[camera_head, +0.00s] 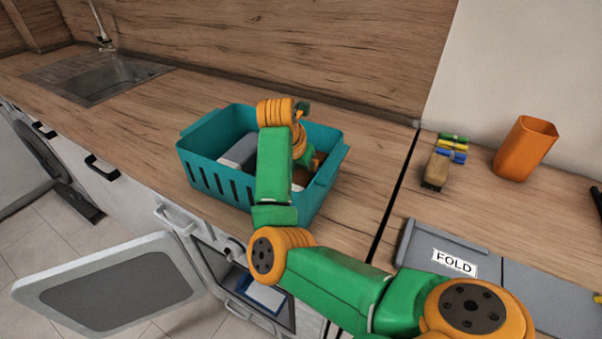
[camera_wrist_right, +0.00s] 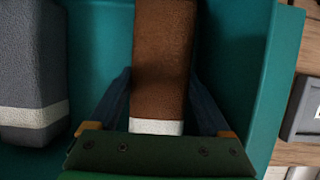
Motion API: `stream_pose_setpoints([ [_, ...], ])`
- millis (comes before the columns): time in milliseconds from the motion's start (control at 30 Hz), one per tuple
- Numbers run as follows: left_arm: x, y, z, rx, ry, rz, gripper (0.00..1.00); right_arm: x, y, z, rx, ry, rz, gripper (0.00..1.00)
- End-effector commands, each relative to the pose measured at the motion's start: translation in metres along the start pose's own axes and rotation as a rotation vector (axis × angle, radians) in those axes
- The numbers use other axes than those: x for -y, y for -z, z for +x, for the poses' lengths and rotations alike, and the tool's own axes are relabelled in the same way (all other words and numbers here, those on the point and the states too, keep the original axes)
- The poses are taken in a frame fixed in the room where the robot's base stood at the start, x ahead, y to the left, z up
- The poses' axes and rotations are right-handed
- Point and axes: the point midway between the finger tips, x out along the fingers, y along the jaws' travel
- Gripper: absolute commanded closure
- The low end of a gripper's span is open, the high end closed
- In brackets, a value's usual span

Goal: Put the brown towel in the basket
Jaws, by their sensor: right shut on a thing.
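The brown towel (camera_wrist_right: 163,60), with a white band at its near end, lies between the two fingers of my right gripper (camera_wrist_right: 162,100) in the right wrist view. The gripper is shut on it. The teal basket (camera_head: 222,181) stands on the counter in the head view, and its walls (camera_wrist_right: 98,50) surround the towel in the wrist view. My right arm reaches over the basket and hides most of the gripper and towel in the head view. I cannot tell whether the towel touches the basket floor. My left gripper is not in view.
A grey towel with a white band (camera_wrist_right: 30,70) is in the basket, left of the brown one. A grey FOLD board (camera_head: 432,248), a wooden brush (camera_head: 437,169), coloured clips (camera_head: 453,148) and an orange cup (camera_head: 525,148) are to the right. An open appliance door (camera_head: 110,285) juts out below.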

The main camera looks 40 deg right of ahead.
Motion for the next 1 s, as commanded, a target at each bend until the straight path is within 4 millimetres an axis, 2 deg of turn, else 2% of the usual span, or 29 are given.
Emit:
stream_pose_setpoints([
  [67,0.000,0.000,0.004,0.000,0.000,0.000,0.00,0.000,0.001,0.003,0.000,-0.001,0.000,0.86],
  [100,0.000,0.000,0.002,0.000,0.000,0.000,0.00,0.000,0.001,0.002,0.000,0.000,0.000,0.07],
  [400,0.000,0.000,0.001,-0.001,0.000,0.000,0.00,0.000,0.000,0.001,0.000,0.000,0.000,0.05],
  [533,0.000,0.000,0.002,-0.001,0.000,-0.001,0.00,-0.001,-0.001,-0.009,0.002,-0.004,0.000,0.05],
  [933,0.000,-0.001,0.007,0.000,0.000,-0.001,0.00,-0.001,0.000,-0.095,0.001,-0.005,-0.001,0.05],
  [1000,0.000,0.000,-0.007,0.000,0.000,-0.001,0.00,-0.001,-0.003,-0.111,0.000,-0.003,-0.001,0.05],
])
